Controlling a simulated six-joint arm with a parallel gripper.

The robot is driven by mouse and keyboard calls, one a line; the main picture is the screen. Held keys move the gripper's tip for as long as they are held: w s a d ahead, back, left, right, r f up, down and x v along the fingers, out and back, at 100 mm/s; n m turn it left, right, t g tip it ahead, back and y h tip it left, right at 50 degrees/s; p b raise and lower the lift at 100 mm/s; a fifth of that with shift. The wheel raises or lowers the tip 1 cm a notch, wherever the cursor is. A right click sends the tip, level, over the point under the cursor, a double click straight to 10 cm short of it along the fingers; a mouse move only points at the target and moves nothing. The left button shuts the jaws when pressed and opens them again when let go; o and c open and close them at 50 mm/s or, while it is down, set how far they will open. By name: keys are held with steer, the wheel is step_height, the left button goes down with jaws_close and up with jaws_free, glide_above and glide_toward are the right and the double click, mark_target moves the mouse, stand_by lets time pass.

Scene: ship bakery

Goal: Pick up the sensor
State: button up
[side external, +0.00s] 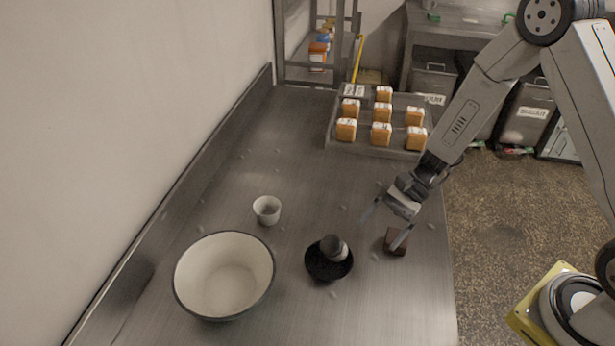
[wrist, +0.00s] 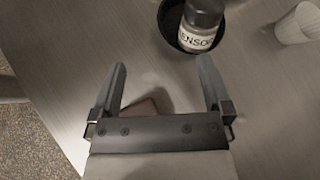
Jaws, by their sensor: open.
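The sensor (side external: 335,247) is a small dark jar in a black bowl (side external: 318,271) on the steel counter. In the wrist view the sensor (wrist: 196,38) shows a pale label reading "ENSO", cut off at its edges, and the bowl (wrist: 169,18) shows around it. My gripper (side external: 380,235) is open and empty, above the counter to the right of the bowl. In the wrist view the sensor lies ahead of my fingertips (wrist: 162,64), slightly right of centre and apart from both fingers.
A brown block (side external: 396,242) sits right by my gripper; it shows partly between the fingers in the wrist view (wrist: 138,107). A white cup (side external: 267,210) and large white bowl (side external: 187,276) stand left. A tray (side external: 335,147) of several orange-brown packages is behind. The counter's middle is mostly clear.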

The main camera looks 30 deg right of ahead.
mark_target(339, 245)
steer(key=w+m+y, duration=0.1)
steer(key=w+f+m+t, duration=0.1)
steer(key=w+m+t+y, duration=0.1)
steer(key=shift+w+a+f+y, duration=0.2)
steer(key=shift+w+f+y, duration=0.1)
steer(key=shift+w, duration=0.1)
steer(key=shift+x, duration=1.3)
steer(key=shift+x, duration=2.6)
steer(key=shift+s, duration=0.1)
jaws_close()
